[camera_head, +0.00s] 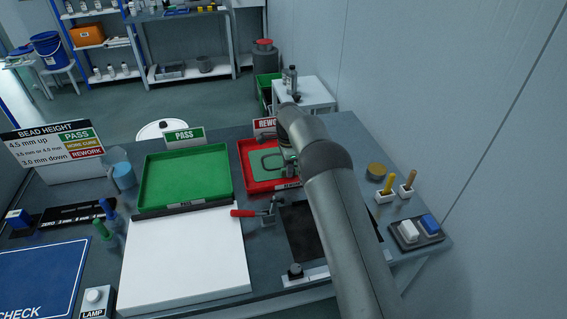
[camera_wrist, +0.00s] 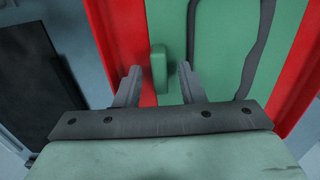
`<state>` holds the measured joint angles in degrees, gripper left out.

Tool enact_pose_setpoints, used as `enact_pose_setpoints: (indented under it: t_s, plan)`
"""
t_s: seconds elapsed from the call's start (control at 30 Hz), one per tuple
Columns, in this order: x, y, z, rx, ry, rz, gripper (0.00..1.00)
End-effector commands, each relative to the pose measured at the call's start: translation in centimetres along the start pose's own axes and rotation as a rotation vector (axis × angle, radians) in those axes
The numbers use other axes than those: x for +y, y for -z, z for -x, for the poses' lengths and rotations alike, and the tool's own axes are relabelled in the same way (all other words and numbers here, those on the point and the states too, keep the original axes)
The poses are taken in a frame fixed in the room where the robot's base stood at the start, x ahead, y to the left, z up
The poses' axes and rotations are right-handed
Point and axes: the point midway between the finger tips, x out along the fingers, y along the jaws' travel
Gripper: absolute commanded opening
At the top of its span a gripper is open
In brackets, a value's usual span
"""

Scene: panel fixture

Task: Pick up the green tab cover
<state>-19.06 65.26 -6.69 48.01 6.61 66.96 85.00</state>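The green tab cover (camera_head: 268,165) is a flat green panel with a dark bead line, lying in the red tray (camera_head: 246,168). My arm hides its right part in the head view. In the wrist view the green cover (camera_wrist: 222,45) fills the upper middle, and its small raised green tab (camera_wrist: 158,68) stands at its left edge. My gripper (camera_wrist: 160,70) is open, with one finger on each side of the tab and a visible gap to both. Depth between fingertips and tab is hard to tell.
A green tray (camera_head: 187,176) marked PASS stands left of the red tray. A red-handled clamp (camera_head: 256,212) sits in front of it, beside a white board (camera_head: 184,258). A dark plate (camera_head: 301,232) lies under my arm. Small holders and a block tray (camera_head: 417,233) stand at right.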

Motion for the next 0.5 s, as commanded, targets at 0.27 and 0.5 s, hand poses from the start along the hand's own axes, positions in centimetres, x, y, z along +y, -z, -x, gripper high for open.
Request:
enact_pose_setpoints:
  t_s: [0.27, 0.5]
  plan:
    - [-0.07, 0.00, 0.15, 0.000, 0.003, 0.000, 0.00]
    - [-0.08, 0.00, 0.38, 0.000, 0.003, 0.000, 0.00]
